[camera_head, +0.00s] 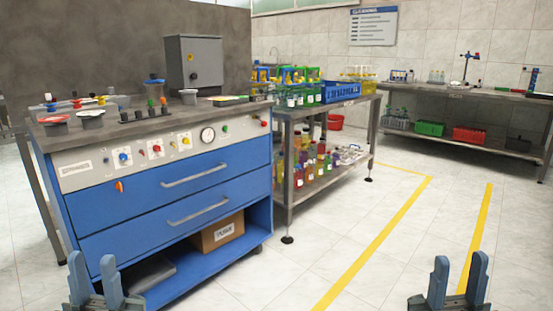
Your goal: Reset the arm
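My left gripper (95,282) is at the bottom left of the head view, in front of the blue workstation. Its two fingers point up and stand apart, with nothing between them. My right gripper (457,284) is at the bottom right, above the tiled floor. Its fingers are also apart and empty. Neither gripper touches anything that I can see. Both arms behind the grippers are mostly cut off by the lower edge.
A blue workstation (185,195) with drawers, knobs and a gauge stands at left. A metal table (290,190) with bottles and a blue crate (341,91) adjoins it. A bench (470,92) stands at the far right. Open floor with yellow lines (385,237) lies at right.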

